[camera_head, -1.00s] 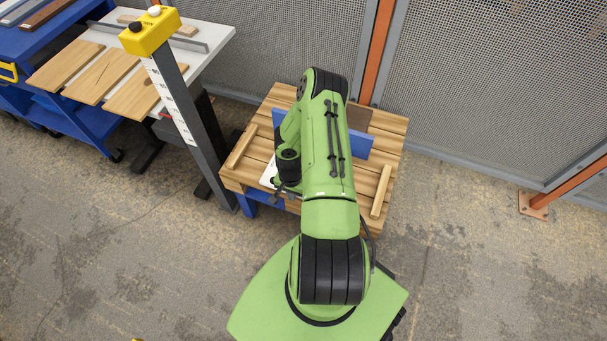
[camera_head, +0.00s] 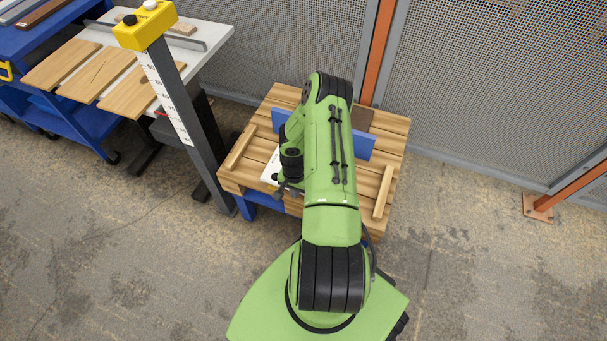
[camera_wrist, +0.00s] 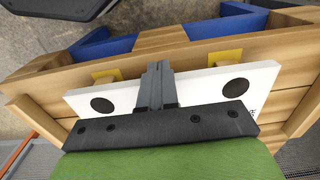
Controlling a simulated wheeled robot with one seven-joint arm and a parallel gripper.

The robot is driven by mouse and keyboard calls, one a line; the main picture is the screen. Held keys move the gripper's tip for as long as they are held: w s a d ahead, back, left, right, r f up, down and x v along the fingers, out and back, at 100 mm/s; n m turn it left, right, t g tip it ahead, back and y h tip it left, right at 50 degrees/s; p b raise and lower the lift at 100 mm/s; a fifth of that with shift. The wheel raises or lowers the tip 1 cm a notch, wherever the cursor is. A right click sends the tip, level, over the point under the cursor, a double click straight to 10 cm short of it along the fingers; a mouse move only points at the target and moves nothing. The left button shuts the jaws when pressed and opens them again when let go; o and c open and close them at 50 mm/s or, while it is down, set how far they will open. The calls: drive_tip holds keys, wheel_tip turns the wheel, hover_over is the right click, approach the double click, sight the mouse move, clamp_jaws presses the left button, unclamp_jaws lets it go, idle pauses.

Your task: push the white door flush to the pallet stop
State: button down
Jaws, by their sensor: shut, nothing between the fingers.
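The white door (camera_wrist: 200,88) lies flat on the wooden pallet (camera_head: 245,180) and has two dark round spots. Only a small white corner of the door (camera_head: 270,172) shows left of my arm in the head view. A blue upright board (camera_head: 358,144), likely the stop, stands at the pallet's far side, partly behind my arm. My gripper (camera_wrist: 157,68) is shut and empty, its fingertips at the door's edge toward the pallet's near side. I cannot tell whether they touch it. The gap between door and stop is hidden.
Wooden strips (camera_head: 383,192) (camera_head: 241,146) run along the pallet's sides. A grey post with a yellow button box (camera_head: 145,26) stands left of the pallet. Further left, a table (camera_head: 215,35) holds wooden boards. A mesh fence (camera_head: 480,80) stands behind.

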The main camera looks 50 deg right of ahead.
drive_tip(key=shift+w+d+b, duration=0.3)
drive_tip(key=shift+d+b, duration=0.2)
drive_tip(key=shift+d, duration=0.3)
drive_tip(key=shift+w+d+b, duration=0.3)
drive_tip(key=shift+d+b, duration=0.2)
drive_tip(key=shift+d, duration=0.35)
drive_tip(key=shift+w+d+b, duration=0.3)
drive_tip(key=shift+d+b, duration=0.2)
drive_tip(key=shift+d, duration=0.45)
drive_tip(key=shift+d, duration=0.1)
drive_tip(key=shift+r, duration=0.1)
drive_tip(key=shift+s+a+p, duration=0.2)
drive_tip(key=shift+a+p, duration=0.15)
drive_tip(key=shift+a, duration=0.3)
drive_tip(key=shift+s+a+p, duration=0.2)
drive_tip(key=shift+a+p, duration=0.1)
drive_tip(key=shift+a, duration=0.3)
wheel_tip(320, 180, up, 7)
drive_tip(key=p, duration=0.5)
drive_tip(key=shift+a, duration=0.1)
